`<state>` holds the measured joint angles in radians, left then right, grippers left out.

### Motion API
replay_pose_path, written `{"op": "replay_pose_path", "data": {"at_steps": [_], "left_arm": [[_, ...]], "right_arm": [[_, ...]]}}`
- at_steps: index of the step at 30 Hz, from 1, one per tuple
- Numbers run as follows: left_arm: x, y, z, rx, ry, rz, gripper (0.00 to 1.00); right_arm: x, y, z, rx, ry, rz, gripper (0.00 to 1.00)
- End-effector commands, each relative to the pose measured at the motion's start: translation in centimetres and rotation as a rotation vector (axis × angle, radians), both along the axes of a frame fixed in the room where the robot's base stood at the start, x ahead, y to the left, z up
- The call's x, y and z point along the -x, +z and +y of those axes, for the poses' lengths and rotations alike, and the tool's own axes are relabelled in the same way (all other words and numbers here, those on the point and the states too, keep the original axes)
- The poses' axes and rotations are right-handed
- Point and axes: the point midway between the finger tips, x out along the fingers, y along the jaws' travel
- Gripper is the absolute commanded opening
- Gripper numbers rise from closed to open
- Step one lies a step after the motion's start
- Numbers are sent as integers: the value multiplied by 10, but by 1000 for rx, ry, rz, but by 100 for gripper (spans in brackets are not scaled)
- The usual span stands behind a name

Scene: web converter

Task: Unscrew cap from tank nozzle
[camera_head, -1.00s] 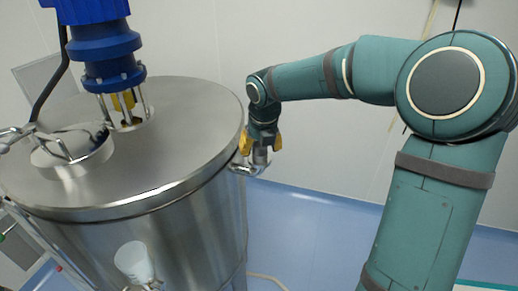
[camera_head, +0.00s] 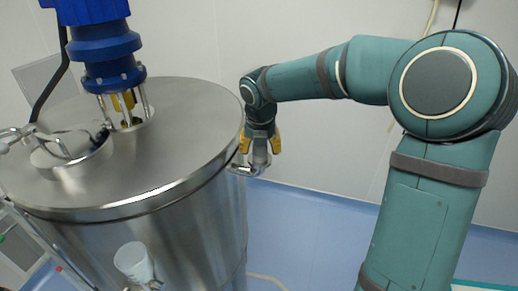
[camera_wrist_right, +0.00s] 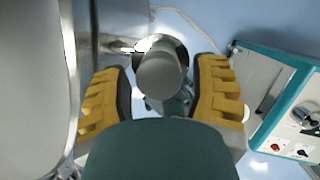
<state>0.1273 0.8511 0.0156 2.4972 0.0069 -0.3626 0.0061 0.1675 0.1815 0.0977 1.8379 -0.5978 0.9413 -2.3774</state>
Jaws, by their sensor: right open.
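The steel tank (camera_head: 185,170) stands at the left of the head view. Its nozzle (camera_head: 247,170) sticks out from the right side just below the lid and bends upward. A grey cap (camera_head: 260,151) sits on top of the nozzle; in the right wrist view the cap (camera_wrist_right: 160,73) is a round grey end seen from above. My right gripper (camera_head: 260,147) is open, with its yellow fingers on either side of the cap. In the right wrist view its fingers (camera_wrist_right: 163,97) stand apart from the cap, with a gap on both sides. My left gripper is not in view.
A blue motor (camera_head: 108,50) and a hatch (camera_head: 70,150) stand on the tank lid. A white cup-like part (camera_head: 133,262) is on the tank's front. A teal-edged control box (camera_wrist_right: 285,110) shows at the right of the wrist view. Blue floor right of the tank is clear.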

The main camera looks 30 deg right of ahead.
Motion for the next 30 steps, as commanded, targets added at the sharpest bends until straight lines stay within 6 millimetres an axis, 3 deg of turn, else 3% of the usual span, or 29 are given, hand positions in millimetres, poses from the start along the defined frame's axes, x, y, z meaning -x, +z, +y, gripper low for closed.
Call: {"op": "replay_pose_path", "data": {"at_steps": [6,14,21,28,29,30], "left_arm": [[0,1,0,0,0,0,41],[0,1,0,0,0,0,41],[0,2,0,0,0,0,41],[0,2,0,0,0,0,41],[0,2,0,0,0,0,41],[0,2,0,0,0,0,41]], "right_arm": [[-1,0,1,1,-123,0,60],[0,0,1,0,-134,0,60],[-1,0,1,0,-283,0,60],[-1,0,1,0,-304,0,60],[-1,0,1,0,-304,0,59],[-1,0,1,0,-304,0,45]]}}
